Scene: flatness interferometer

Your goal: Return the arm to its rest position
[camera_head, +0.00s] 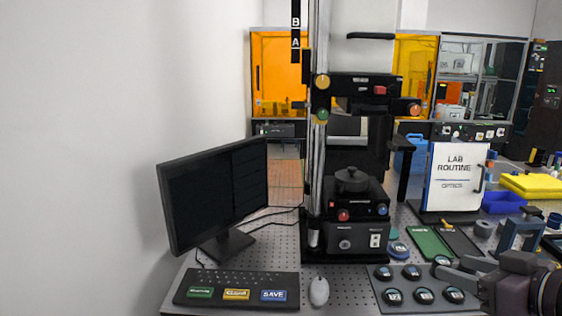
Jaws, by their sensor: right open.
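My right gripper (452,273) reaches in from the lower right corner, its two grey fingers pointing left and apart with nothing between them. It is over the right side of the dark tray (400,303) that holds several round, labelled discs (394,296). The wrist hides the tray's right edge and part of the bench there. My left gripper is not in this view. The flatness interferometer (345,240) stands upright at the middle of the bench, with a black round part (351,181) on its stage.
A monitor (215,195) and a keyboard (238,290) with coloured keys stand at left, beside a mouse (319,291). A green mat (430,245), a LAB ROUTINE sign (456,178), a blue tray (503,203) and yellow blocks (533,187) are at right.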

